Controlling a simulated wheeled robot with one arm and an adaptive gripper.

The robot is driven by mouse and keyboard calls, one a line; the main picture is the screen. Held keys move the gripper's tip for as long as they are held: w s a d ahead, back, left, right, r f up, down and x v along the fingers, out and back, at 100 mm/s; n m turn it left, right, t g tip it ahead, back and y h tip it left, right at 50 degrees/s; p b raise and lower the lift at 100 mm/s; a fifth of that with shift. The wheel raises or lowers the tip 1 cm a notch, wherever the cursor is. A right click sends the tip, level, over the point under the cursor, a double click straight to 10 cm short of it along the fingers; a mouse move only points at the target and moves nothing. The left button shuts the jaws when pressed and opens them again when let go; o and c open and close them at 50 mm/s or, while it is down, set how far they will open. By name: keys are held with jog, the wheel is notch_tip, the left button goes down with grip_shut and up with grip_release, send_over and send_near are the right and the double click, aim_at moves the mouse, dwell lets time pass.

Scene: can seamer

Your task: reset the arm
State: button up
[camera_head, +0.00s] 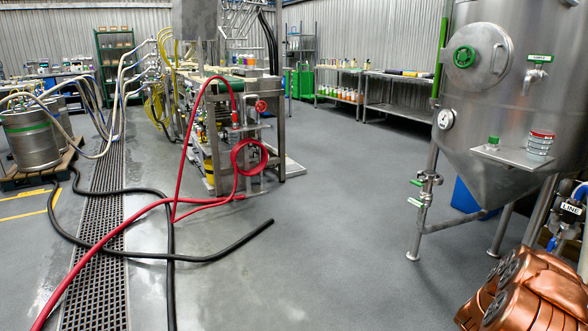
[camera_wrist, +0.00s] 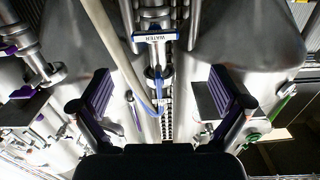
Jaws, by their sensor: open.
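My gripper (camera_wrist: 163,105) shows in the wrist view with its two dark, purple-lined fingers spread wide at left and right. It is open and nothing sits between the fingertips. Behind the gap, a blue valve handle labelled WATER (camera_wrist: 156,37) and a pale hose (camera_wrist: 112,45) show on steel pipework; I cannot tell how far off they are. My gripper does not show in the head view. A copper-coloured part of my arm fills the bottom right corner there.
A steel conical tank (camera_head: 500,150) on legs stands close at the right, with a small shelf (camera_head: 512,157) holding a can (camera_head: 540,143). A red hose (camera_head: 130,212) and a black hose (camera_head: 215,258) cross the floor at left. The middle floor is clear.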

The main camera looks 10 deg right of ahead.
jog(key=w+a+r+n+t+y+p, duration=0.2)
jog(key=w+a+r+y+p, duration=0.3)
jog(key=a, duration=0.4)
jog(key=w+a+r+n+t+y+p, duration=0.2)
jog(key=w+a+r+y+p, duration=0.1)
jog(key=w+a+r, duration=0.55)
jog(key=s+a+r+n+g+y+p, duration=0.1)
jog(key=s+a+r+n+y+p, duration=0.15)
jog(key=a, duration=0.55)
jog(key=s+a+r+n+y+p, duration=0.1)
jog(key=a+r+y+p, duration=0.2)
jog(key=a, duration=0.5)
jog(key=s+a+r+n+g+y+p, duration=0.1)
jog(key=s+a+r+n+y+p, duration=0.2)
jog(key=a, duration=0.5)
jog(key=s+a+r+n+g+y+p, duration=0.15)
jog(key=s+a+r+g+p, duration=0.25)
jog(key=s+a+r+p, duration=0.65)
jog(key=s+a+r+g+p, duration=0.1)
jog(key=s+r+g, duration=0.1)
jog(key=s, duration=0.7)
jog(key=s+a+r+n+g+h+p, duration=0.1)
jog(key=s+r, duration=0.3)
jog(key=s, duration=0.5)
jog(key=s+a+r+n+g+p, duration=0.1)
jog(key=s+r+g+p, duration=0.1)
jog(key=s, duration=0.7)
jog(key=shift+a+r+g+p, duration=0.3)
jog(key=shift+a+r+g, duration=0.05)
jog(key=shift+r+g, duration=0.3)
